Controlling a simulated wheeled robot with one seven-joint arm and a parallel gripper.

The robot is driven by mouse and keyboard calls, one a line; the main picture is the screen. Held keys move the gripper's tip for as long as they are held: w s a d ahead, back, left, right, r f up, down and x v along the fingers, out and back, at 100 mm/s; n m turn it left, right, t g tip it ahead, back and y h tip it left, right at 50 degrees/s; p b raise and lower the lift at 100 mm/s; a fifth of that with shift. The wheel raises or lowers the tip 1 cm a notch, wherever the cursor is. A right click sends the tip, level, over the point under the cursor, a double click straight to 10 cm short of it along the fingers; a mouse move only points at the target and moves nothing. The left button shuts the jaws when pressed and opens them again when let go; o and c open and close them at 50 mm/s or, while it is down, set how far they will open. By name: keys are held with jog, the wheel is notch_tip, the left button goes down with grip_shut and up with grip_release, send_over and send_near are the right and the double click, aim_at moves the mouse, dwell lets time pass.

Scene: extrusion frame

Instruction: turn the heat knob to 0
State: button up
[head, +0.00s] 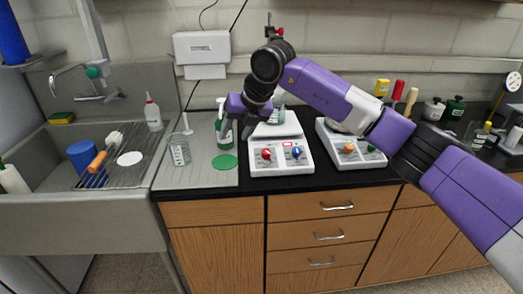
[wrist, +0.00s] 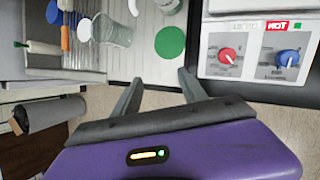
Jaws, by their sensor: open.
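A white hot plate (head: 290,171) stands on the black counter in the head view. Its front panel carries a red knob (head: 266,154) on the left and a blue knob (head: 297,152) on the right. In the wrist view the red knob (wrist: 227,55) and blue knob (wrist: 287,58) show at the upper right, with a lit red HOT label above. The markings under the knobs are too small to read. My gripper (head: 237,133) is in front and left of the plate, above the counter. In the wrist view its fingers (wrist: 160,85) are apart and empty, clear of both knobs.
A second white device (head: 350,150) with an orange and a green knob stands to the right. A beaker (head: 180,150), a green-labelled bottle (head: 223,135) and a green disc (head: 224,162) are on the left. The sink (head: 50,200) lies farther left.

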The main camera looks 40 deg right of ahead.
aim_at(266, 151)
jog(key=s+d+f+m+g+h, duration=0.1)
jog(key=s+d+m+h, duration=0.1)
jog(key=d, duration=0.3)
jog(key=s+d+f+m+g+h, duration=0.1)
jog(key=d+f+m+h, duration=0.1)
jog(key=d, duration=0.2)
jog(key=shift+p+x, duration=0.8)
jog(key=shift+x, duration=2.9)
jog(key=shift+a, duration=0.1)
grip_shut()
